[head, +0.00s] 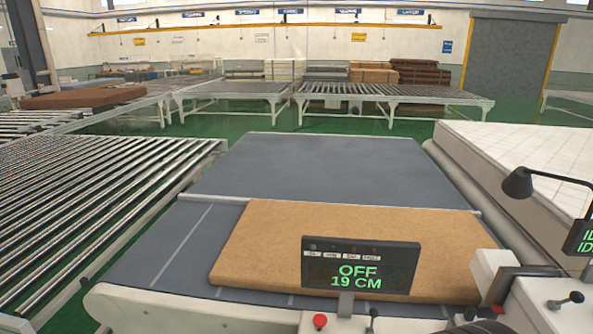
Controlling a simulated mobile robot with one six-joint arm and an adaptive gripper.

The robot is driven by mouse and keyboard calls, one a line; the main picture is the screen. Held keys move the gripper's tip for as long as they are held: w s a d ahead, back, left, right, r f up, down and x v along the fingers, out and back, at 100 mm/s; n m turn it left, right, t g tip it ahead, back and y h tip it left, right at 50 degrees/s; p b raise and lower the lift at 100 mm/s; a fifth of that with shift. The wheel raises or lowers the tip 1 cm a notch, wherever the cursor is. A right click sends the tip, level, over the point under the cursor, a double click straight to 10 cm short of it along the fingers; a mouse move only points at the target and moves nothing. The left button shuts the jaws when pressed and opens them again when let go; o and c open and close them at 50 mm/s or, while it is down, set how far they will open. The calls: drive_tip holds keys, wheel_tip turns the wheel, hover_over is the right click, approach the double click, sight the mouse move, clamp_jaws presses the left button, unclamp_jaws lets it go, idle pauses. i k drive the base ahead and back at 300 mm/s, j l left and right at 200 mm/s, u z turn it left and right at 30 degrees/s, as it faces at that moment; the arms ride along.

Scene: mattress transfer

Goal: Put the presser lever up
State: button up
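I cannot tell for sure which part is the presser lever. A short lever with a black knob (566,300) stands on the white housing at the lower right. Another small black-topped lever (373,315) stands on the front edge, right of a red button (320,321). A display (361,268) reads "OFF" and "19 CM". A brown mattress (345,228) lies on the grey belt table (320,165), behind the display. My gripper cannot be made out in this view.
Metal roller conveyors (90,205) run along the left. A white quilted mattress (530,155) lies at the right. A black lamp (518,183) and a second, cut-off display (580,237) stand at the right edge. Green floor shows beyond the table.

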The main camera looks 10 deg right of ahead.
sight(576, 295)
drive_tip(key=z, duration=2)
